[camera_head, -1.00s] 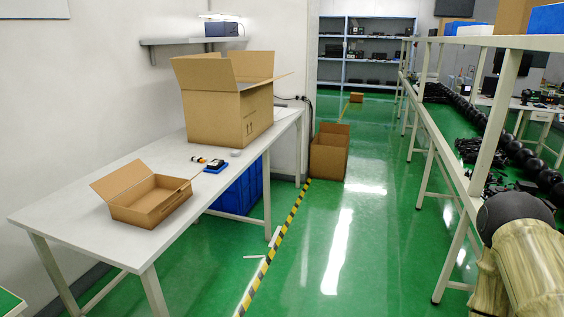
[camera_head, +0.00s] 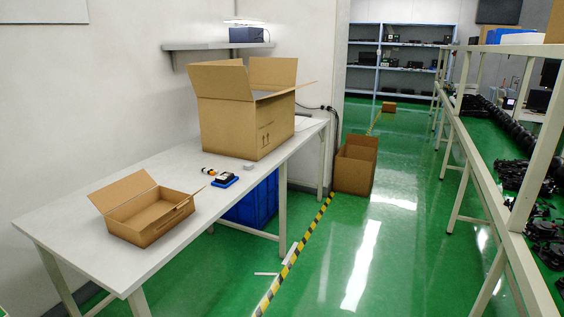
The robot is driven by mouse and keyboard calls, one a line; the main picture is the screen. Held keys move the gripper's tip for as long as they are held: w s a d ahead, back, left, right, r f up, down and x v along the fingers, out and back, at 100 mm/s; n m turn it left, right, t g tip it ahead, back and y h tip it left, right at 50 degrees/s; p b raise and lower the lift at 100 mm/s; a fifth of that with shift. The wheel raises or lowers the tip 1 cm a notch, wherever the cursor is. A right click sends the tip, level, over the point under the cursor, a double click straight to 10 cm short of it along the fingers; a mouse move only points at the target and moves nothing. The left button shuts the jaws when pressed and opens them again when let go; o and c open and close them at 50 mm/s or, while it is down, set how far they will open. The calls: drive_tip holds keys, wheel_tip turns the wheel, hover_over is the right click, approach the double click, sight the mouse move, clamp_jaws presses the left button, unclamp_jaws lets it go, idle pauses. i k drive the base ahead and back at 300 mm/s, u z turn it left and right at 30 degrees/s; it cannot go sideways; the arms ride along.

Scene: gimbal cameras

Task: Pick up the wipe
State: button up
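I cannot make out a wipe for certain. Several small items lie on the white table (camera_head: 95,238): a small black, white and orange item (camera_head: 209,171), a blue and black item (camera_head: 225,180) and a small grey block (camera_head: 249,166). Any of them is too small to name surely. An open shallow cardboard box (camera_head: 150,222) stands at the near end of the table, its lid raised. A large open cardboard box (camera_head: 230,128) stands at the far end. My gripper is not in view.
A cardboard box (camera_head: 355,165) stands on the green floor beside the wall end. A blue crate (camera_head: 252,207) is under the table. A long white-framed rack (camera_head: 520,140) runs along the right. The green aisle between is open, with a yellow-black floor stripe (camera_head: 296,247).

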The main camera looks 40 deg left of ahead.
sight(249, 167)
drive_tip(key=i, duration=1.65)
drive_tip(key=u, duration=0.85)
drive_tip(key=i, duration=1)
drive_tip(key=u, duration=1.1)
